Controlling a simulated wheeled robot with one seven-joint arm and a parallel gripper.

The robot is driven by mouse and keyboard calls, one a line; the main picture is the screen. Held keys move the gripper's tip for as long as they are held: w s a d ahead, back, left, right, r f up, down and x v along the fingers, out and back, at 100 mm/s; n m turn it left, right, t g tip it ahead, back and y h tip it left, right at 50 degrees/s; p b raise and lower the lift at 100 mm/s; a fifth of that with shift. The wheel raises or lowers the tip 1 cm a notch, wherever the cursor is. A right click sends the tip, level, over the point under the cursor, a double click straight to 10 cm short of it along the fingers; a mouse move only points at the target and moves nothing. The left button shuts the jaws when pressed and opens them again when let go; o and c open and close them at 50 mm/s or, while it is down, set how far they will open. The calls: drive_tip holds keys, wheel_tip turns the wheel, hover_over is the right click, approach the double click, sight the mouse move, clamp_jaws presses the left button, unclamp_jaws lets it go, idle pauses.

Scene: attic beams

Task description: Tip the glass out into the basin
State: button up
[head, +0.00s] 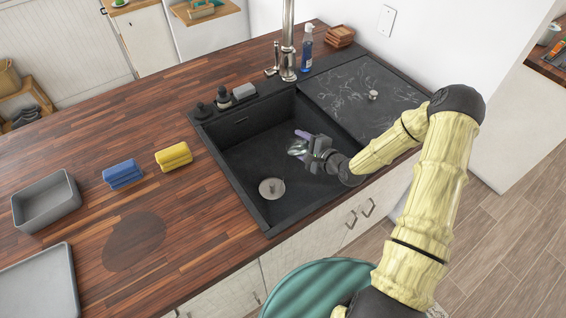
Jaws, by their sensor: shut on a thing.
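The basin (245,160) is a black square sink set in the wooden counter, with a round metal drain (271,188) in its floor. My gripper (311,151) is over the right part of the basin and is shut on a small clear glass (296,147). The glass looks tilted well over, with its far end to the left, but it is small and partly hidden by the jaws. A purple patch (302,134) shows beside the glass; I cannot tell whether it is liquid or part of something else. I see no liquid on the basin floor.
A tall faucet (288,45) and a blue soap bottle (307,47) stand behind the basin. A dark marbled cover (365,95) lies to its right. Blue (122,174) and yellow (173,156) sponges and a grey tub (46,202) are on the left counter.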

drive_tip(key=shift+r+n+h, duration=0.3)
drive_tip(key=shift+n, duration=0.1)
idle(0.5)
drive_tip(key=shift+s+a+r+n+h+b, duration=0.3)
drive_tip(key=shift+s+a+r+n+b, duration=0.1)
drive_tip(key=shift+a+n, duration=0.25)
idle(0.6)
drive_tip(key=shift+a+r+n+t+h+b, duration=0.1)
drive_tip(key=shift+r+n+t+h+b, duration=0.3)
drive_tip(key=shift+n, duration=0.35)
idle(0.7)
drive_tip(key=shift+d+f+m+y+p, duration=0.2)
drive_tip(key=shift+f+m+y+p, duration=0.15)
drive_tip(key=shift+m+p, duration=0.25)
drive_tip(key=shift+w+d+f+m+g+y, duration=0.35)
drive_tip(key=shift+w+d+m, duration=0.2)
drive_tip(key=shift+m, duration=0.25)
drive_tip(key=shift+f, duration=0.2)
drive_tip(key=shift+s, duration=0.1)
drive_tip(key=shift+a, duration=0.1)
